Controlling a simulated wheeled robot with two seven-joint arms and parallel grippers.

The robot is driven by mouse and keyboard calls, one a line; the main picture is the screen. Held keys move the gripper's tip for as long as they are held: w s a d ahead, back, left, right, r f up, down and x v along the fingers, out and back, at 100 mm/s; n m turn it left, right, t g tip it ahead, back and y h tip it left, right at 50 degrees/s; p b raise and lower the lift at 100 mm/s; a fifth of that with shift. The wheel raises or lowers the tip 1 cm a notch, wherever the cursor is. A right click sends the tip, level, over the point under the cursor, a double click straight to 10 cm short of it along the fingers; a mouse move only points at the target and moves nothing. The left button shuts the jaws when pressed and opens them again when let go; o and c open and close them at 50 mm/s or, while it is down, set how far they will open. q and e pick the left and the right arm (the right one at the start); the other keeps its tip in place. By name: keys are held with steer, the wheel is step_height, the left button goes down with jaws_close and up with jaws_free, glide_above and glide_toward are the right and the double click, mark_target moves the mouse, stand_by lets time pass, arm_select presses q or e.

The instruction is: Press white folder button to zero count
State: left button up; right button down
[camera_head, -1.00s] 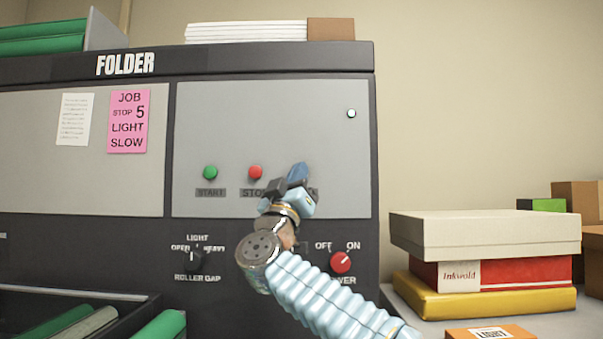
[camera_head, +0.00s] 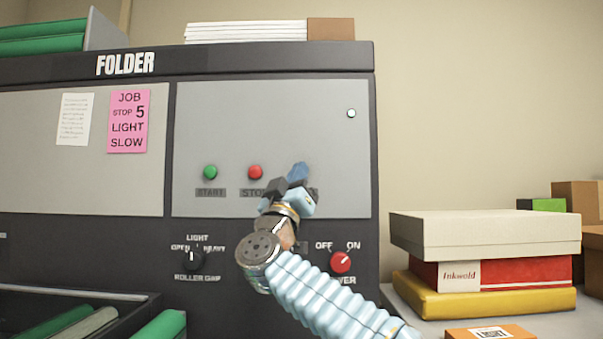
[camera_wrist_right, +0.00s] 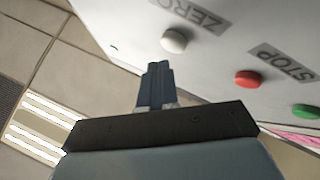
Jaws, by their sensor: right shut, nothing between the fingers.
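The white button (camera_wrist_right: 174,40) sits beside its ZERO label on the grey panel in the right wrist view. In the head view it is hidden behind my right gripper (camera_head: 299,173). My right gripper is shut and empty, in front of the panel to the right of the red button. In the wrist view its closed fingertips (camera_wrist_right: 156,66) point toward the white button, just short of it in the picture; I see no contact. The folder (camera_head: 270,120) is a dark machine with light grey panels. My left gripper is not in view.
A green start button (camera_head: 210,172) and a red stop button (camera_head: 255,172) lie left of my gripper. Below are a roller gap knob (camera_head: 191,260) and a red power knob (camera_head: 341,262). Stacked boxes (camera_head: 485,235) stand at right.

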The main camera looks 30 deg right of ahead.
stand_by(0.4)
steer(key=shift+w+d+p, duration=0.2)
steer(key=shift+w+p, duration=0.15)
steer(key=shift+p, duration=0.05)
steer(key=shift+w+d+p, duration=0.25)
steer(key=shift+w+p, duration=0.1)
steer(key=shift+w, duration=0.05)
stand_by(0.5)
steer(key=shift+s, duration=0.15)
stand_by(0.3)
steer(key=shift+s+a+b, duration=0.4)
steer(key=shift+s+a, duration=0.05)
steer(key=shift+s, duration=0.2)
steer(key=shift+s+a+b, duration=0.3)
steer(key=shift+s+a, duration=0.15)
steer(key=shift+s, duration=0.25)
steer(key=shift+s+a+b, duration=0.25)
steer(key=shift+s+a, duration=0.2)
steer(key=shift+s, duration=0.25)
steer(key=shift+s+a+b, duration=0.3)
steer(key=shift+s+a, duration=0.15)
steer(key=shift+s, duration=0.25)
